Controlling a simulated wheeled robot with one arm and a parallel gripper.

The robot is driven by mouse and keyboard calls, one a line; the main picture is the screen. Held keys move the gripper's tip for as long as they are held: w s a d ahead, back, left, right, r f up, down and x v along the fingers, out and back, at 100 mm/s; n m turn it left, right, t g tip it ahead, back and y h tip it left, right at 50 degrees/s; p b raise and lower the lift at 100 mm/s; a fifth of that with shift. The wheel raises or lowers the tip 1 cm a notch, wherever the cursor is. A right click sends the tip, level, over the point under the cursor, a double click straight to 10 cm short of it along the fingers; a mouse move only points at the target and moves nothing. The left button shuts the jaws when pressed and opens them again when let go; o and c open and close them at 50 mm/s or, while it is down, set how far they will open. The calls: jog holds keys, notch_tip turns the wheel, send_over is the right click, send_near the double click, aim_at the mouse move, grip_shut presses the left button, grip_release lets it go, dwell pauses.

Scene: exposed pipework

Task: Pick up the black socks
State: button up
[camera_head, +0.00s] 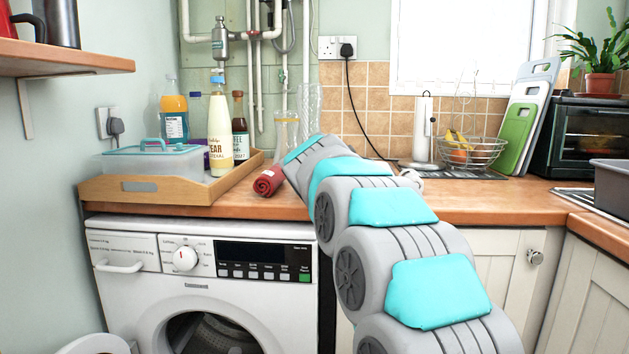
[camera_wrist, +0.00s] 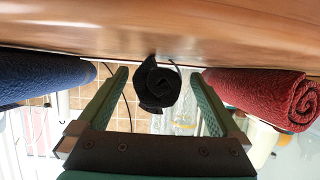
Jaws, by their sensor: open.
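The black socks (camera_wrist: 157,85) are a dark roll at the centre of the wrist view, touching the wooden surface, which is at the top of that picture. My gripper (camera_wrist: 158,76) is open, with its green fingers on either side of the roll in the picture. Gaps show between the roll and both fingers, and I cannot tell how far ahead of the fingertips it lies. In the head view my arm hides the gripper and the black socks.
A red roll (camera_wrist: 265,95) and a dark blue roll (camera_wrist: 40,77) flank the socks; the red roll (camera_head: 268,181) also shows in the head view. A wooden tray (camera_head: 140,190) with bottles and a tub stands left. A fruit basket (camera_head: 470,153) stands right.

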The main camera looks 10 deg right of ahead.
jog(key=shift+w, duration=0.3)
jog(key=c, duration=1.4)
jog(key=shift+r, duration=0.1)
